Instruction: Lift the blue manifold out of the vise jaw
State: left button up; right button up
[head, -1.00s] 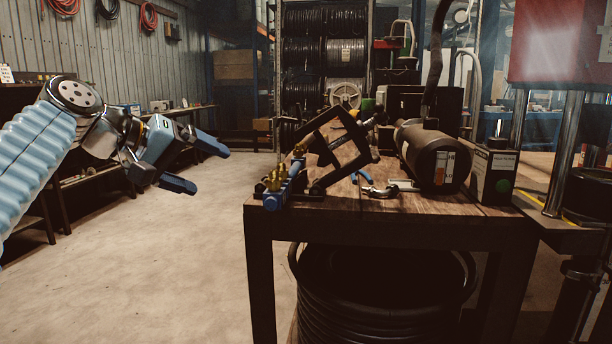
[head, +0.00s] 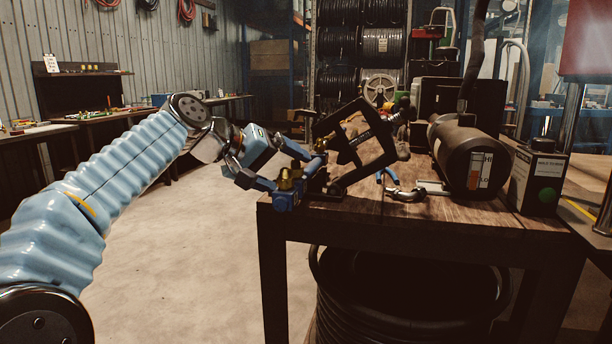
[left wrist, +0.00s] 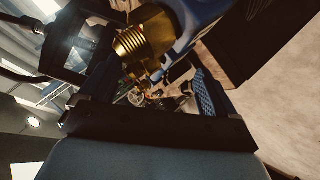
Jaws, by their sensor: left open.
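The blue manifold (head: 286,201) with brass fittings (head: 288,179) sits at the left front corner of the wooden bench, at the black vise (head: 362,150). My left gripper (head: 284,168) is open and has its fingers close to the manifold's brass fittings. One finger is nearer the vise side and the other is to the left. In the left wrist view the blue manifold (left wrist: 201,12) and a large brass fitting (left wrist: 146,38) show just ahead of the fingers. Whether a finger touches the manifold cannot be told. The vise jaw's contact with it is mostly hidden. My right gripper is not in view.
On the wooden bench (head: 430,215) lie a metal hose fitting (head: 408,195) and blue-handled pliers (head: 386,177). The floor left of the bench is clear.

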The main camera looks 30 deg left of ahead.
aim_at(308, 173)
pick_arm(q)
jog(key=x, duration=0.3)
jog(key=shift+w+d+f, duration=0.15)
jog(key=shift+w+f, duration=0.1)
jog(key=shift+c, duration=0.3)
grip_shut()
jog(key=shift+r, duration=0.2)
